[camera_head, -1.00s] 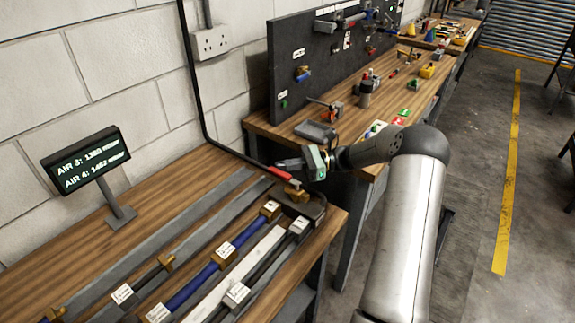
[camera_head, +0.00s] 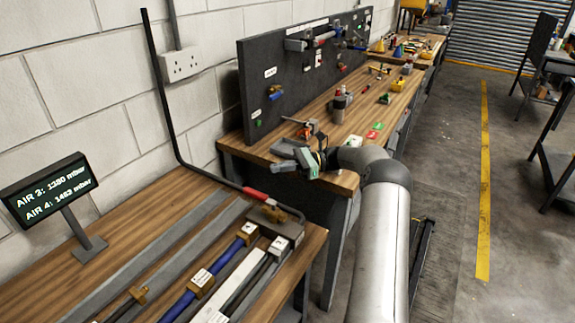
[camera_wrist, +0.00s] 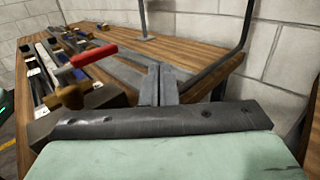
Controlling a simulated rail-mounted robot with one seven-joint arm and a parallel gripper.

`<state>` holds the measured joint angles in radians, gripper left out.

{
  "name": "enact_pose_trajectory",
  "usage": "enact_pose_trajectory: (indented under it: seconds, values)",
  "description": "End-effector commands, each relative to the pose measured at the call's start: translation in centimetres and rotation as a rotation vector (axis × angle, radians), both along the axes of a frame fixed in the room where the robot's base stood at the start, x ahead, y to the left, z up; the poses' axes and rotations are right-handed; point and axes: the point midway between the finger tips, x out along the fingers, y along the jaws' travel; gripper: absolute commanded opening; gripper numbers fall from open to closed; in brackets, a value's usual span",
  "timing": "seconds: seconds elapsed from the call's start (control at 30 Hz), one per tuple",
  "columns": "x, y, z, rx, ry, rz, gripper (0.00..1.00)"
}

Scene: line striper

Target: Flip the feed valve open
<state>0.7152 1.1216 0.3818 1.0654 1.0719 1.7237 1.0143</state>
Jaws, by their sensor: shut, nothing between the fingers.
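A valve with a brass body (camera_head: 273,213) and a red lever (camera_head: 256,194) sits at the right end of the near bench. The lever points left and back, toward the wall. In the wrist view, the red lever (camera_wrist: 93,54) stands out sideways above the brass body (camera_wrist: 72,96), left of my fingers. My gripper (camera_head: 279,166) is shut and empty, above and to the right of the lever in the head view, apart from it. The shut fingers also show in the wrist view (camera_wrist: 160,85). Whether the valve is open or closed I cannot tell.
A display (camera_head: 48,188) on a stand reads AIR 3 and AIR 4 pressures. Blue, white and dark bars with labelled blocks lie on the near bench (camera_head: 150,200). A dark pipe (camera_head: 165,110) runs along the wall. A second bench (camera_head: 345,125) with a pegboard (camera_head: 290,80) stands behind.

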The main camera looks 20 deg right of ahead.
Motion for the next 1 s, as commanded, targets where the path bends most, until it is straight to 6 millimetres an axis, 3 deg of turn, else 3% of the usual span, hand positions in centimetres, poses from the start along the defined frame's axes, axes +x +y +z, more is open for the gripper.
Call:
enact_pose_trajectory:
  seconds: [0.1, 0.33, 1.0]
  values:
    - [1.1, -1.6, -0.4, 0.000, -0.002, -0.001, 0.00]
    - [2.2, -3.1, -0.1, 0.001, -0.001, 0.000, 0.00]
    - [2.4, -3.4, 0.0, 0.001, 0.001, 0.000, 0.00]
